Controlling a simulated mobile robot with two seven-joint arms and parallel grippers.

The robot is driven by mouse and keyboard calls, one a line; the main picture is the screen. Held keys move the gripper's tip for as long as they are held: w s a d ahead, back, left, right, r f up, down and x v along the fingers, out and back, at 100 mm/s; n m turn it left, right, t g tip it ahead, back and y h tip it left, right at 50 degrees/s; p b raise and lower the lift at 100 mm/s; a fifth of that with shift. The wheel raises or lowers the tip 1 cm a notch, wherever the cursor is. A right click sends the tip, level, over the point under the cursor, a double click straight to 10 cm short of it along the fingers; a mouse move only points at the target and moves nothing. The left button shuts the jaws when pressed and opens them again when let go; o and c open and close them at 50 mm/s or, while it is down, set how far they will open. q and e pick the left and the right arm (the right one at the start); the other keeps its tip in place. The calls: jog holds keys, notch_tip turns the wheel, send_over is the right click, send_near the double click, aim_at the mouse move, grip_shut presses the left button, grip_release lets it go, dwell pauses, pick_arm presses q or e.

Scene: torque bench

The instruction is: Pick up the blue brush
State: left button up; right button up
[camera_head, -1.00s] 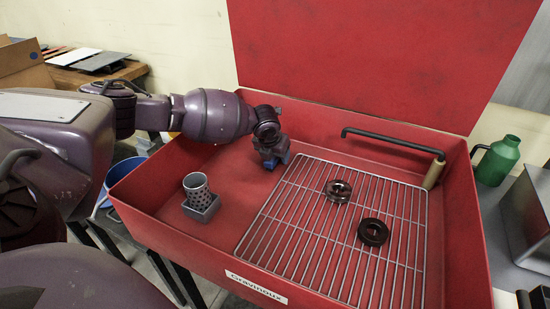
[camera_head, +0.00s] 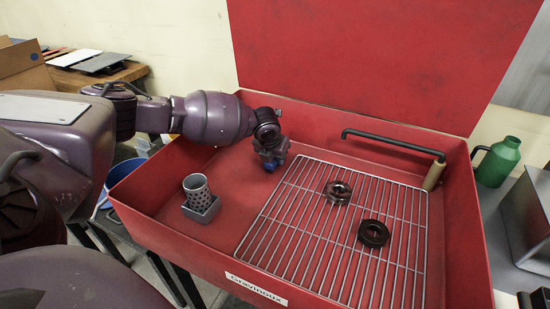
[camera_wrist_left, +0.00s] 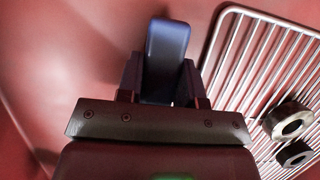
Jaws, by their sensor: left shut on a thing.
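The blue brush (camera_wrist_left: 168,55) is between the fingers of my left gripper (camera_wrist_left: 160,82) in the left wrist view, its rounded blue end standing out past them. In the head view my left gripper (camera_head: 270,156) points down inside the red basin, left of the rack, and only a small blue part of the brush (camera_head: 269,168) shows below it. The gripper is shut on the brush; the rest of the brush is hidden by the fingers. I cannot tell whether the brush touches the basin floor. My right gripper is not in view.
A wire rack (camera_head: 290,232) with two dark rings (camera_head: 338,191) (camera_head: 373,233) fills the basin's right side. A perforated cup (camera_head: 197,187) stands on a grey block at left. A black bent pipe (camera_head: 393,141) runs along the back. A green bottle (camera_head: 497,162) stands outside, right.

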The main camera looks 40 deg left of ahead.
pick_arm(q)
jog(key=shift+r, duration=0.5)
notch_tip(320, 180, up, 20)
jog(key=p, duration=0.3)
jog(key=shift+f+p, duration=0.25)
jog(key=shift+p, duration=0.05)
